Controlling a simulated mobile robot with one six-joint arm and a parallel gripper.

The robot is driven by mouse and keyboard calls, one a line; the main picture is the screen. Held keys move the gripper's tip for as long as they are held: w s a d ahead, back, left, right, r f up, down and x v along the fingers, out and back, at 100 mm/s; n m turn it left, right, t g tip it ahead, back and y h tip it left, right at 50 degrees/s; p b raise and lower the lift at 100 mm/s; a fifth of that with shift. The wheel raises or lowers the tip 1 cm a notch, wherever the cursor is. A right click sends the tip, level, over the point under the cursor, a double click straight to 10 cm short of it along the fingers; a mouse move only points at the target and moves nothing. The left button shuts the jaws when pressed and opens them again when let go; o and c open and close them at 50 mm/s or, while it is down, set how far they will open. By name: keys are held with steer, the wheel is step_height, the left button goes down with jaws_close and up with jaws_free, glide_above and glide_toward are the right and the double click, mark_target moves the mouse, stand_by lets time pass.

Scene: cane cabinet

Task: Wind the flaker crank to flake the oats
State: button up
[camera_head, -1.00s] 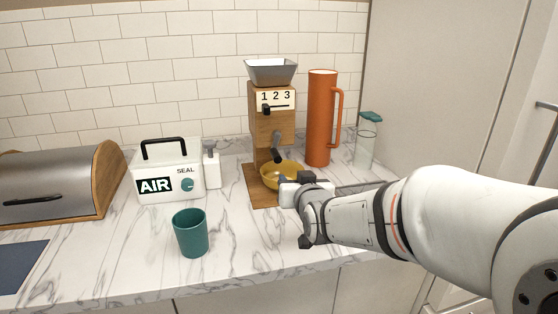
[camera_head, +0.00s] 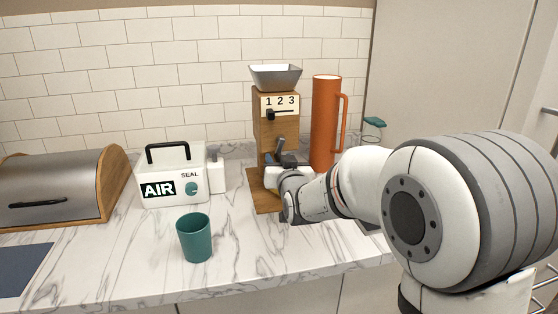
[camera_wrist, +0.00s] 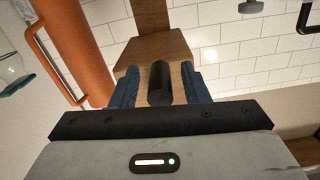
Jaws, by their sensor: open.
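The wooden flaker (camera_head: 275,128) stands on the counter with a grey hopper on top and a dial marked 1 2 3. Its dark crank (camera_head: 279,146) is on the front, partly hidden by my gripper (camera_head: 284,160). In the wrist view, the crank's dark round grip (camera_wrist: 160,84) sits between the two blue fingers of my gripper (camera_wrist: 161,92). The fingers are open, with a gap showing on each side of the grip. The yellow bowl (camera_head: 270,191) below the crank is almost wholly hidden by my gripper.
An orange pitcher (camera_head: 324,125) stands close right of the flaker; it also shows in the wrist view (camera_wrist: 75,40). A lidded glass jar (camera_head: 374,123) is behind my arm. The white AIR SEAL box (camera_head: 170,180) and a teal cup (camera_head: 194,238) stand left.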

steer(key=shift+c, duration=0.4)
jaws_close()
steer(key=shift+a+m+b, duration=0.1)
steer(key=shift+m+b, duration=0.2)
steer(key=shift+b, duration=0.25)
